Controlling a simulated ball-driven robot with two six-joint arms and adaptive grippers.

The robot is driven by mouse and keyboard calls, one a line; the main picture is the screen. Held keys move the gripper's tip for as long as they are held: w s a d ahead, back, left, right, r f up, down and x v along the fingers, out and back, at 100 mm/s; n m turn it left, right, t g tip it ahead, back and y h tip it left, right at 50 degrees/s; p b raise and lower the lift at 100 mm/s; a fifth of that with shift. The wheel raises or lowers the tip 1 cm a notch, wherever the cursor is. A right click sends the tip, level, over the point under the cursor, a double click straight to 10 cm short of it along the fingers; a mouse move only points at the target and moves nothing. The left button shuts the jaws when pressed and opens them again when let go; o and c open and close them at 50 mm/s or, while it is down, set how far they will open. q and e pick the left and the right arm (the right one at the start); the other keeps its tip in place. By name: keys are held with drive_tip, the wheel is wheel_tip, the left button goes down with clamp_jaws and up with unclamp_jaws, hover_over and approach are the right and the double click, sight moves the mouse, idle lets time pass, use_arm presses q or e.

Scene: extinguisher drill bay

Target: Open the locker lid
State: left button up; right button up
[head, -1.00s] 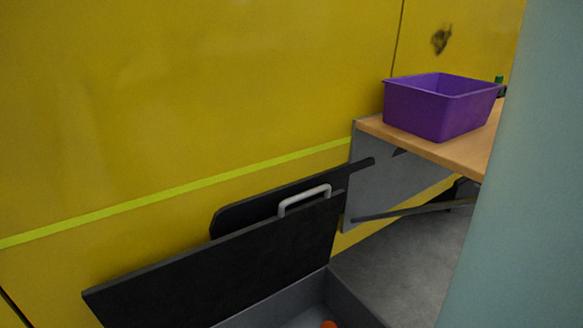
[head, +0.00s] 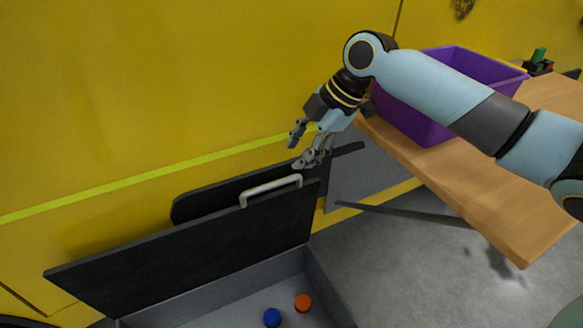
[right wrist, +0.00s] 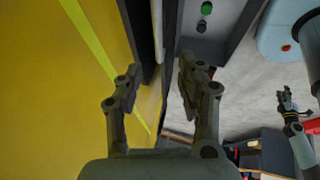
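The grey locker (head: 328,287) is at the bottom of the head view. Its dark lid (head: 190,258) stands raised near the yellow wall, with the locker's inside showing. A pale handle (head: 271,187) is on the lid's upper edge. My right gripper (head: 298,152) is above and just right of the handle, fingers apart and empty. In the right wrist view its fingers (right wrist: 159,66) are spread, with the pale handle (right wrist: 158,30) beyond the gap. My left gripper (right wrist: 286,98) is small at the right of that view; its finger opening is unclear.
A blue round item (head: 272,317) and an orange one (head: 303,302) are in the locker. A wooden bench (head: 500,210) with a purple bin (head: 415,125) stands at right, under my right arm. The yellow wall (head: 150,90) is close behind the lid. Grey floor is clear beneath the bench.

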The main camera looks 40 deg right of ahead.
sight(273, 183)
drive_tip(key=b+x, duration=0.2)
drive_tip(key=x, duration=0.8)
drive_tip(key=shift+w+a+f, duration=0.2)
drive_tip(key=shift+w, duration=0.15)
clamp_jaws()
